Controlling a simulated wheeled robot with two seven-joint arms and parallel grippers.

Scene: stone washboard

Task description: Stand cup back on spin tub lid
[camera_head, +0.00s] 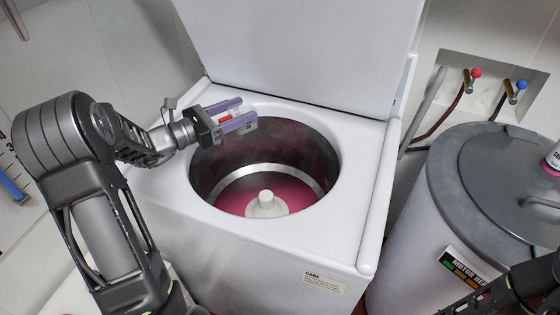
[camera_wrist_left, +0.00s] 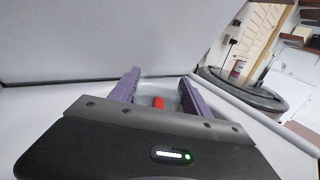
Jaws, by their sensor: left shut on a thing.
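My left gripper (camera_head: 232,115) reaches over the back left rim of the open wash tub (camera_head: 265,172). Its purple fingers are shut on a pale, partly see-through thing, likely the cup (camera_wrist_left: 158,88), with red showing by it. The fingers hide much of it, so its tilt is hard to tell. The left wrist view shows the same gripper (camera_wrist_left: 158,92) with the pale thing between its fingers. The spin tub lid (camera_head: 500,165) is grey and round, on the white drum at the right. It also shows at the right in the left wrist view (camera_wrist_left: 240,95). My right gripper is out of view.
A white and pink container (camera_head: 553,158) stands on the lid's right side, cut by the frame edge. The washer's raised lid (camera_head: 300,50) stands behind the tub. Red and blue taps (camera_head: 476,73) and hoses are on the back wall. The lid's front left looks clear.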

